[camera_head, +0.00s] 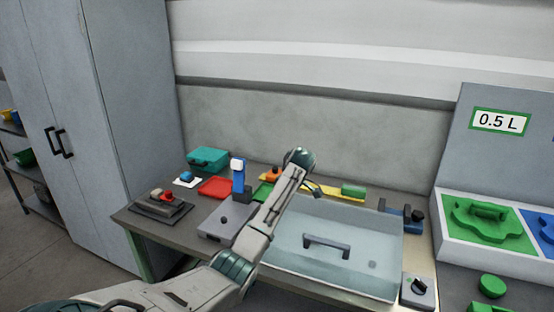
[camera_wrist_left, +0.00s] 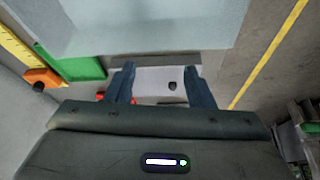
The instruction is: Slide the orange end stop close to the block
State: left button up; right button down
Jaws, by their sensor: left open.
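The orange end stop (camera_head: 275,174) has a dark knob and sits at the left end of a yellow rail (camera_head: 327,188) at the back of the table. A green block (camera_head: 353,191) is on the rail's right end, with a wide gap between them. In the left wrist view the end stop (camera_wrist_left: 42,77) is at the left edge, beside the yellow rail (camera_wrist_left: 14,52). My left gripper (camera_wrist_left: 158,78) is open and empty, apart from the end stop. In the head view my left forearm crosses in front of the rail and its fingers are hard to make out.
A large clear-lidded bin (camera_head: 345,270) with a dark handle fills the table front. A grey box (camera_head: 218,222), an upright blue device (camera_head: 238,178), a red tray (camera_head: 215,187), a green piece (camera_head: 260,192) and a teal case (camera_head: 208,158) stand left. A wall rises behind.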

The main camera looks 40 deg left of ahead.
aim_at(272, 173)
jog(key=i+j, duration=1.1)
jog(key=j, duration=0.15)
